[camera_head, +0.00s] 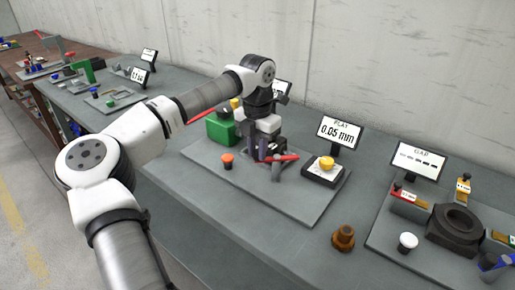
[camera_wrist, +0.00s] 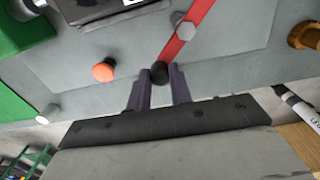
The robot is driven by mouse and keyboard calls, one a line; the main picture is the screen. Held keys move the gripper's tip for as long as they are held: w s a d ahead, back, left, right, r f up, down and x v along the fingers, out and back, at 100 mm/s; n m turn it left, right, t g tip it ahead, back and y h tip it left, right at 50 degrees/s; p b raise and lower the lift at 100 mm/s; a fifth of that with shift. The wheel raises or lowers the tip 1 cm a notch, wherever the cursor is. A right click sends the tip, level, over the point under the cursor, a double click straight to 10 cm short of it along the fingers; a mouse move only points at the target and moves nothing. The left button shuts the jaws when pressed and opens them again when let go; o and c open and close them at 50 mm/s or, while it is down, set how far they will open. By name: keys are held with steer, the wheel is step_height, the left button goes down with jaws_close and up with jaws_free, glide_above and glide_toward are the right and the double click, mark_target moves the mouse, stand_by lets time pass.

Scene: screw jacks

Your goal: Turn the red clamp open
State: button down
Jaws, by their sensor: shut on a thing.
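The red clamp lever (camera_head: 287,158) is a flat red bar on the grey plate below the 0.05 mm display. It also shows in the wrist view (camera_wrist: 198,22), slanting from the top edge down to a black knob (camera_wrist: 160,72) at its near end. A grey pivot head (camera_wrist: 186,31) sits on the bar. My gripper (camera_head: 262,156) is low over the plate. In the wrist view my gripper's fingers (camera_wrist: 160,80) are on both sides of the black knob, shut on it. My gripper hides part of the lever in the head view.
An orange button (camera_head: 227,160) is left of the lever, and a yellow button (camera_head: 326,163) on a box is right of it. A green block (camera_head: 221,129) stands behind left. The display (camera_head: 339,131) stands behind. A brown knob (camera_head: 343,237) is at the front right.

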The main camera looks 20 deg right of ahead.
stand_by(0.3)
steer(key=c, duration=1.3)
jaws_free()
steer(key=shift+o, duration=0.2)
step_height(320, 180, up, 14)
steer(key=b, duration=0.1)
steer(key=shift+b, duration=0.3)
